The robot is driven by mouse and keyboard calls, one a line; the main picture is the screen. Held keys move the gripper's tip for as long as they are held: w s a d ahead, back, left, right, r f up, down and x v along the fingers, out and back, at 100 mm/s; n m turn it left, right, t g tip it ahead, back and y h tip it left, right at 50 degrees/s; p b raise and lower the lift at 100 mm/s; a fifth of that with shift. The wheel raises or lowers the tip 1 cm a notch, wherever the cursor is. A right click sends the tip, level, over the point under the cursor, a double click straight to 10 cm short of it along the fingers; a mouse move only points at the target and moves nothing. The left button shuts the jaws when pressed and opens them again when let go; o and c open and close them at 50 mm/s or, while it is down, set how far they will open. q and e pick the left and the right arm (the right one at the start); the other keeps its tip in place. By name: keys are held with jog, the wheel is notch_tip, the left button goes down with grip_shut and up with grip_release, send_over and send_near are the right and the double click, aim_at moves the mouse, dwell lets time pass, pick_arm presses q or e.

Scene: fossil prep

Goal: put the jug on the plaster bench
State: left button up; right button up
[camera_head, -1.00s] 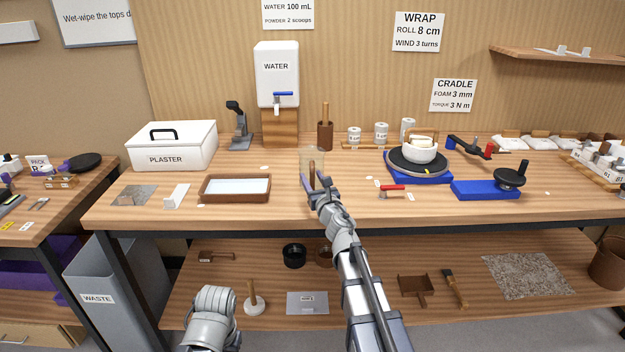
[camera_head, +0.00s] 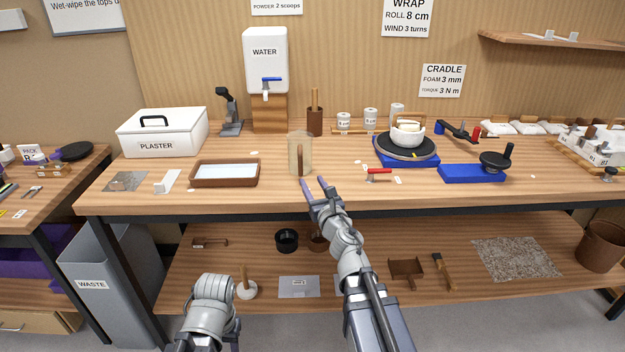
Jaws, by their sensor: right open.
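The jug (camera_head: 300,155) is a clear, beige-tinted vessel with a brown handle facing me. It stands upright on the wooden plaster bench (camera_head: 400,193), near the front edge, right of the brown-rimmed tray. My right gripper (camera_head: 314,184) is open and empty. Its fingers are just in front of and below the jug in the picture, apart from the handle. Part of my left arm shows at the bottom left, but its gripper is not visible.
The brown-rimmed tray (camera_head: 225,183) is left of the jug. The water tank (camera_head: 265,60) and a brown pot (camera_head: 314,125) stand behind it. A red-handled tool (camera_head: 378,173) and a blue turntable base (camera_head: 406,160) are to the right. A lower shelf (camera_head: 380,235) runs below.

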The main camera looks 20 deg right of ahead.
jog(key=s+a+f+m+g+h, duration=0.25)
jog(key=s+f+m+g, duration=0.2)
jog(key=f+m, duration=0.55)
jog(key=s+a+f+m+g+h, duration=0.25)
jog(key=f+m+g, duration=0.25)
jog(key=m, duration=0.8)
jog(key=s+a+f+m+g+y, duration=0.1)
jog(key=s+a+f+m+g, duration=0.3)
jog(key=s, duration=0.5)
jog(key=s+a+f+m+g+y, duration=0.2)
jog(key=s+a+f+m+g, duration=0.2)
jog(key=s+a, duration=0.5)
jog(key=shift+s+m+g, duration=0.65)
jog(key=shift+m, duration=0.05)
